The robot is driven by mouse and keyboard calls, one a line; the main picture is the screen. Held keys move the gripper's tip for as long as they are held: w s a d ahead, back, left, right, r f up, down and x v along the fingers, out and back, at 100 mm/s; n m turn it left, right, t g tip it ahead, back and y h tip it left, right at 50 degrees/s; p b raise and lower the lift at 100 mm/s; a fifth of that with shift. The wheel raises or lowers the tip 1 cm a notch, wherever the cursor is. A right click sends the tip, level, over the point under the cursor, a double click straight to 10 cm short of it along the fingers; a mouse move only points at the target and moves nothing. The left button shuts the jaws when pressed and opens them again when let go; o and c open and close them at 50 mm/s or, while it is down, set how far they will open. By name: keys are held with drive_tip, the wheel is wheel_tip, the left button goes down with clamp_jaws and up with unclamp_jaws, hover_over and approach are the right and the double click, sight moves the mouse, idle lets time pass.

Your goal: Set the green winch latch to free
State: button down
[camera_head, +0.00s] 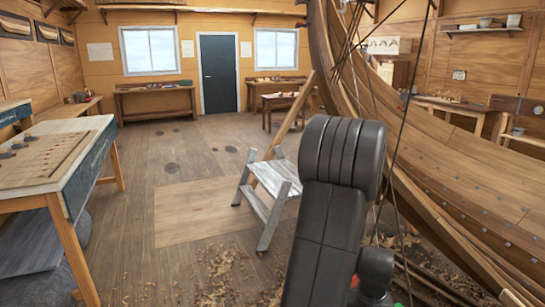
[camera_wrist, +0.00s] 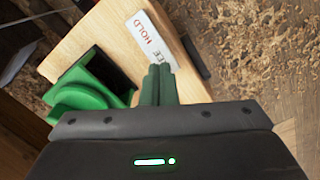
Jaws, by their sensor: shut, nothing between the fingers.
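The green winch (camera_wrist: 82,98) shows at the left of the wrist view, mounted on a pale wooden board (camera_wrist: 110,30). A white label (camera_wrist: 152,42) beside it reads HOLD in red, with a second word partly hidden by the fingers. My gripper (camera_wrist: 159,68) is shut and empty, its fingertips overlapping the label's lower edge in the picture. I cannot tell whether they touch anything. A dark bar (camera_wrist: 193,58) lies just right of the label; I cannot tell whether it is the latch. The latch's setting is not clear.
Wood shavings cover the floor (camera_wrist: 265,60) beyond the board. In the head view, the boat hull (camera_head: 440,160) rises on the right. A grey step stool (camera_head: 275,180) stands left of my arm, and a workbench (camera_head: 75,165) stands at far left. Open floor lies between.

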drive_tip(key=shift+f+b, duration=1.55)
drive_tip(key=shift+f, duration=0.3)
idle(0.6)
drive_tip(key=shift+r, duration=0.1)
drive_tip(key=shift+r+p, duration=2.55)
drive_tip(key=shift+r, duration=0.95)
drive_tip(key=shift+f, duration=0.15)
wheel_tip(320, 180, down, 7)
drive_tip(key=b, duration=0.5)
